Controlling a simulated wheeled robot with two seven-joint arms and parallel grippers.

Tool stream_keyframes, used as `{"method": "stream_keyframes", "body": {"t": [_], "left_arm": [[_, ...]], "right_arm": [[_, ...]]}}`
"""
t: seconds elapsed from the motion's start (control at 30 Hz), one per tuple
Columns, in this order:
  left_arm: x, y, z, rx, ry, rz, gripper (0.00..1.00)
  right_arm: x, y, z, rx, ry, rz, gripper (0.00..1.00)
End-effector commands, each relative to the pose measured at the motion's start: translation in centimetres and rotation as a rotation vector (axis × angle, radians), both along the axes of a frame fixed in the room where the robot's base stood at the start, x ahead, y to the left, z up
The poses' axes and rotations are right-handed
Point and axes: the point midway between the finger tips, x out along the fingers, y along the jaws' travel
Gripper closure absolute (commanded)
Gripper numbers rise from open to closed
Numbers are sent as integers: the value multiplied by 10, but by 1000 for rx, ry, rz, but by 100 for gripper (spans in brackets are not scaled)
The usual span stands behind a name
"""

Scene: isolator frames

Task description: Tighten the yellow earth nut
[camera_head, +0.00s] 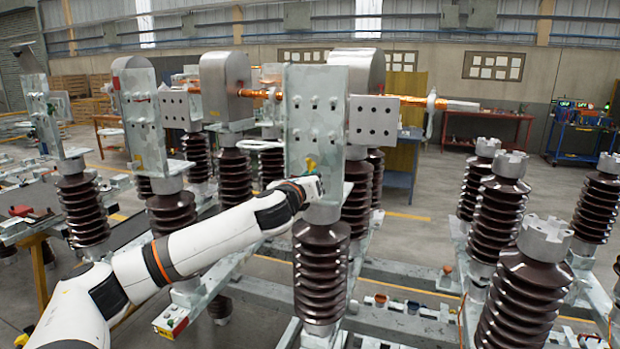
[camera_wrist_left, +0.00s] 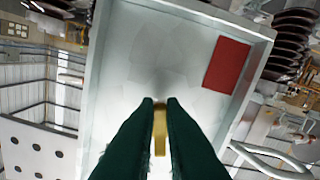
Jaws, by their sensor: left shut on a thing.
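The yellow earth nut (camera_head: 310,163) shows in the head view low on the tall galvanised plate (camera_head: 315,110) of the middle isolator. My left gripper (camera_head: 311,175) is at it, with the white arm reaching in from the lower left. In the left wrist view, the two dark green fingers (camera_wrist_left: 160,104) are shut on the yellow nut (camera_wrist_left: 160,128), which shows as a narrow strip between them. Most of the nut is hidden by the fingers. The grey plate (camera_wrist_left: 150,50) with a red square fills the wrist view behind them. My right gripper is not in view.
Brown ribbed insulator (camera_head: 320,275) stands under the plate. A similar plate (camera_head: 140,120) stands to the left. A copper bar (camera_head: 410,101) runs to the right behind the middle plate. Several more insulators (camera_head: 500,205) stand at the right. Steel beams cross the lower area.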

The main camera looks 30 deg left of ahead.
Motion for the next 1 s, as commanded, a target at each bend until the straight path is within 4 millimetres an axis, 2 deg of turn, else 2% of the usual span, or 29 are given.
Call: {"method": "stream_keyframes", "body": {"t": [0.03,0.33,0.83,0.87,1.0], "left_arm": [[-1,5,12,27,-15,9,100],[-1,6,12,122,7,8,100],[-1,5,12,137,11,7,100],[-1,5,12,137,11,7,88],[-1,5,10,135,14,6,65]], "right_arm": [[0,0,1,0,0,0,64],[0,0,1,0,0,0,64],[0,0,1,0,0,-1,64],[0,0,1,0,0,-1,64],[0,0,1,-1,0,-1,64]]}}
